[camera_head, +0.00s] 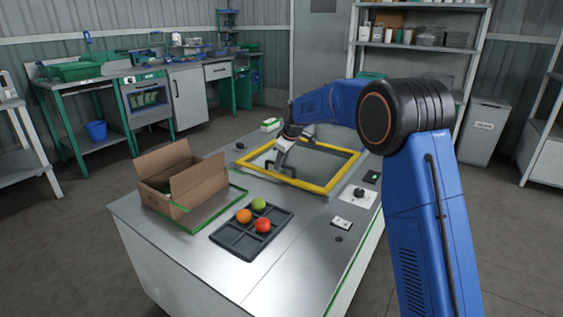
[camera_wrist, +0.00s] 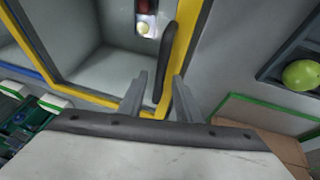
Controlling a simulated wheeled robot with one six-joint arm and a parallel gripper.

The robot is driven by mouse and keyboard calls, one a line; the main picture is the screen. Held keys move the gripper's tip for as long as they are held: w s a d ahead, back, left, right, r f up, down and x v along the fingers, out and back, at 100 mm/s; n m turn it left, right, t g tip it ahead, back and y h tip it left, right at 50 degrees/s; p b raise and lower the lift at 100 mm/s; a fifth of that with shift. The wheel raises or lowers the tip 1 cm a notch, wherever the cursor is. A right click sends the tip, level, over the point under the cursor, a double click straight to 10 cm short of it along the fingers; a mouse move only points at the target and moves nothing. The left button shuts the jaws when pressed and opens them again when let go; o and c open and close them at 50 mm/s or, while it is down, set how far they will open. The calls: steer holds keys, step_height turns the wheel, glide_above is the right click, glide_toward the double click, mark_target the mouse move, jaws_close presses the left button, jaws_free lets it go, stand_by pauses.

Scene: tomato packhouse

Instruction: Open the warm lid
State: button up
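The lid (camera_head: 316,184) is a yellow-framed panel with a see-through middle, lying flat in the grey counter in the head view. Its yellow frame also fills the upper left of the wrist view (camera_wrist: 185,30). A dark bar handle (camera_head: 279,174) stands on the near left side of the frame; it also shows in the wrist view (camera_wrist: 166,62). My gripper (camera_head: 284,150) is over this handle. In the wrist view its two grey fingers (camera_wrist: 157,92) are apart, with the handle between them and a visible gap. The lid looks closed. Contact with the handle cannot be told.
A dark tray (camera_head: 233,241) holds an orange, a green and a red tomato. An open cardboard box (camera_head: 190,193) stands at the counter's left. A knob panel (camera_head: 358,196) and a switch (camera_head: 342,223) lie right of the lid. A small green-and-white box (camera_head: 270,125) stands behind.

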jaws_close()
steer(key=shift+w, duration=0.15)
glide_above(314, 149)
steer(key=shift+w+d, duration=0.1)
steer(key=shift+w, duration=0.15)
stand_by(0.4)
jaws_free()
steer(key=shift+r, duration=0.1)
steer(key=v, duration=1.7)
steer(key=shift+s, duration=0.2)
